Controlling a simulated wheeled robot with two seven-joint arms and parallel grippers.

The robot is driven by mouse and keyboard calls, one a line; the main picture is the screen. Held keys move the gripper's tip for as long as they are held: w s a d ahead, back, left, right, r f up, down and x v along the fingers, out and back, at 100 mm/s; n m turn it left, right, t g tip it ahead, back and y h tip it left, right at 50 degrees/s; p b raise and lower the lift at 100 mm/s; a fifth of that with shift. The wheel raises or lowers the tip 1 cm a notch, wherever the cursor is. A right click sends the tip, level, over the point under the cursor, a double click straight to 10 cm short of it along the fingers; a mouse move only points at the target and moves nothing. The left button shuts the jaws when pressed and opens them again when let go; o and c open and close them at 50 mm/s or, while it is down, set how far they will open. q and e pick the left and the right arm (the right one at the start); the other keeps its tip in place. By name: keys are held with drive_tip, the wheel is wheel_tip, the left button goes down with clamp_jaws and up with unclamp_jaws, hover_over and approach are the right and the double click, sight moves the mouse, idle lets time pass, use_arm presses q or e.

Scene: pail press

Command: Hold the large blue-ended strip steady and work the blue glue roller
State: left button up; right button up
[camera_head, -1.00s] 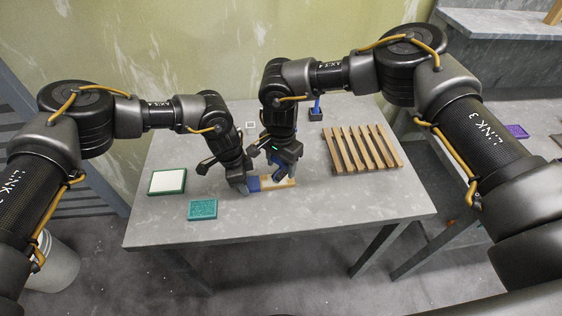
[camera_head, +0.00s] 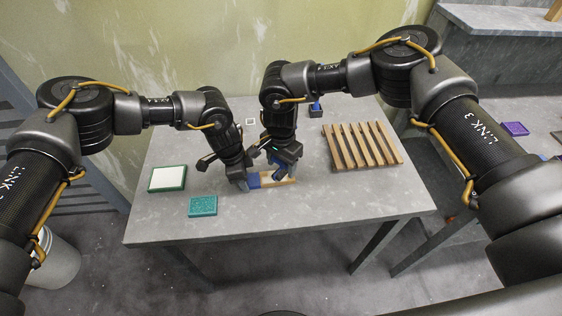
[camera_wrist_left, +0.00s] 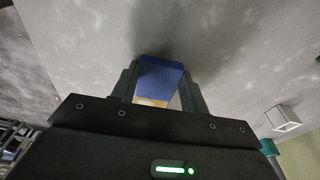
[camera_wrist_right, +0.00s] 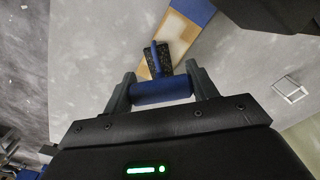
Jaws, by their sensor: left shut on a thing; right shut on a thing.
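The large blue-ended strip (camera_head: 292,181) lies flat on the grey table, with a tan middle and a blue end (camera_wrist_left: 158,72). My left gripper (camera_head: 246,184) is shut on that blue end. In the right wrist view the strip (camera_wrist_right: 172,37) shows its tan, glue-marked face and blue end. My right gripper (camera_head: 277,172) is shut on the blue handle of the glue roller (camera_wrist_right: 162,92). The roller's dark speckled head (camera_wrist_right: 155,64) is over the strip's tan part; I cannot tell whether it touches. In the head view the grippers hide much of the strip and roller.
A wooden slatted rack (camera_head: 362,147) stands to the right. A green-framed white pad (camera_head: 167,178) and a teal block (camera_head: 203,206) lie to the left. A dark blue stand (camera_head: 315,108) and a small white square frame (camera_head: 251,121) are behind. The table front is clear.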

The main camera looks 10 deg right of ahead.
idle(0.3)
drive_tip(key=shift+a, duration=0.15)
drive_tip(key=shift+a, duration=1.25)
drive_tip(key=shift+d, duration=0.15)
drive_tip(key=shift+d+f, duration=0.15)
drive_tip(key=shift+d, duration=1.2)
drive_tip(key=shift+a, duration=0.1)
drive_tip(key=shift+s+a, duration=0.1)
drive_tip(key=shift+a, duration=1.25)
